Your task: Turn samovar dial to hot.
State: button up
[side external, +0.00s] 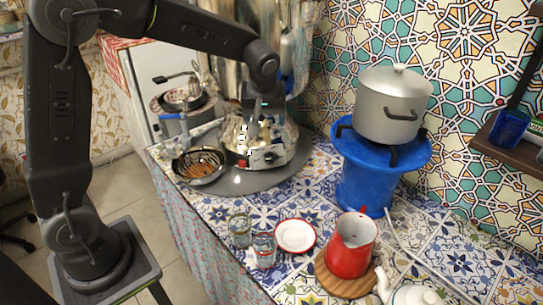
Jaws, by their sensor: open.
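The samovar (287,141) is a shiny metal vessel on a round grey tray (229,187) near the back left of the tiled counter. A dark dial (271,157) shows on the front of its base, with a small red part (242,163) to its left. My gripper (251,141) is open and points down in front of the samovar, close to its base, above and slightly left of the dial. The view is too small to tell whether a fingertip touches the samovar. The dial's markings cannot be read, and my arm covers part of the samovar's body.
A metal strainer (198,166) with brown contents lies left of the samovar. Glasses (240,230), a white saucer (295,235) and a red pot (350,246) on a wooden board stand in front. A blue stove (361,185) bearing a lidded pot (391,105) stands to the right.

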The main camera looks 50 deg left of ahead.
aim_at(272, 156)
jog(key=w+a+f+n, duration=0.1)
jog(key=w+a+f, duration=0.1)
jog(key=f, duration=0.4)
jog(key=w+a+f+n, duration=0.1)
jog(key=w+a+f, duration=0.1)
jog(key=f, duration=0.5)
jog(key=w+a+f+n, duration=0.1)
jog(key=w+a+f, duration=0.2)
jog(key=f, duration=0.4)
jog(key=shift+w+a+f+g+y, duration=0.1)
jog(key=shift+w+f+g+y, duration=0.1)
jog(key=shift+w, duration=0.2)
jog(key=shift+w+f+g+y, duration=0.1)
jog(key=shift+w+g+y, duration=0.1)
jog(key=shift+w, duration=0.15)
jog(key=shift+r, duration=0.1)
jog(key=shift+c, duration=0.2)
jog(key=c, duration=0.9)
